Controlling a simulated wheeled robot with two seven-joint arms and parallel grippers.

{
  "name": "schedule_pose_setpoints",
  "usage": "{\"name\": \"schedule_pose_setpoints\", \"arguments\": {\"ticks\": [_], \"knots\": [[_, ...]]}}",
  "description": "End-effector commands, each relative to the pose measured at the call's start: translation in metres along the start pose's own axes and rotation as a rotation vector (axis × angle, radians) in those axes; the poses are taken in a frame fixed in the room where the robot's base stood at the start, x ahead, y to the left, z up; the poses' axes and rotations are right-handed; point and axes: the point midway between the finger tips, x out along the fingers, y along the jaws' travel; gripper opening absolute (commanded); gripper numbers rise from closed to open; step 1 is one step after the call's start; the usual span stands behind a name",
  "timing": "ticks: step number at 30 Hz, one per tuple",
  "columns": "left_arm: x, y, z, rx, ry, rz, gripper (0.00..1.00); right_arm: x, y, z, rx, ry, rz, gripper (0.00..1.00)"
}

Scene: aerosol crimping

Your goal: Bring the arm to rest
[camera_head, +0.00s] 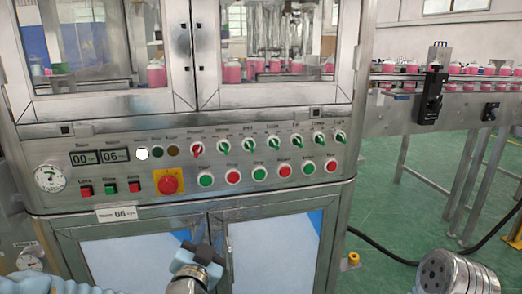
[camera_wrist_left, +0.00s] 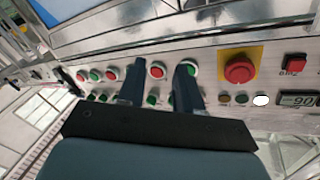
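My left gripper (camera_head: 197,257) is in front of the steel machine's lower doors, below the control panel (camera_head: 110,187) in the head view. Its two dark blue fingers stand apart in the left wrist view (camera_wrist_left: 161,80), with nothing held between them. A red button (camera_wrist_left: 157,70) on the panel shows through the gap, beyond the fingers. In the head view my light blue left arm (camera_head: 60,287) comes in at the bottom left. My right gripper's fingers do not show.
The panel carries a red emergency stop (camera_head: 168,182), several buttons, knobs and a gauge (camera_head: 49,178). A conveyor (camera_head: 445,100) with pink bottles stands at the right. A black cable (camera_head: 380,246) lies on the green floor. A silver cylinder (camera_head: 455,273) is at the bottom right.

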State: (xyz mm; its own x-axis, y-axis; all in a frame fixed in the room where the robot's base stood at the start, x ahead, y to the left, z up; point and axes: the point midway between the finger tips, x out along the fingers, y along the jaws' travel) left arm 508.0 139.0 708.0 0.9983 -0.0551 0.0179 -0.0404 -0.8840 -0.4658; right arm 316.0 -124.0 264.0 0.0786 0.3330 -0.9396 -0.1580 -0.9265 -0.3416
Motion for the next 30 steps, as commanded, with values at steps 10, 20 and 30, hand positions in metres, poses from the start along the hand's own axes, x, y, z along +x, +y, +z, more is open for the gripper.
{"name": "schedule_pose_setpoints", "arguments": {"ticks": [10, 20, 30], "knots": [[-0.057, 0.150, 0.257, -0.464, -0.822, 0.416, 0.35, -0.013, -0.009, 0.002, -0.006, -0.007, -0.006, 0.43], [-0.190, 0.220, 0.351, -0.804, -1.434, 0.481, 0.35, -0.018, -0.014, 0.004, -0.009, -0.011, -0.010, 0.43], [-0.201, 0.224, 0.355, -0.828, -1.479, 0.480, 0.35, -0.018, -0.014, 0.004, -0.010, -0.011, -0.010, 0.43]]}}
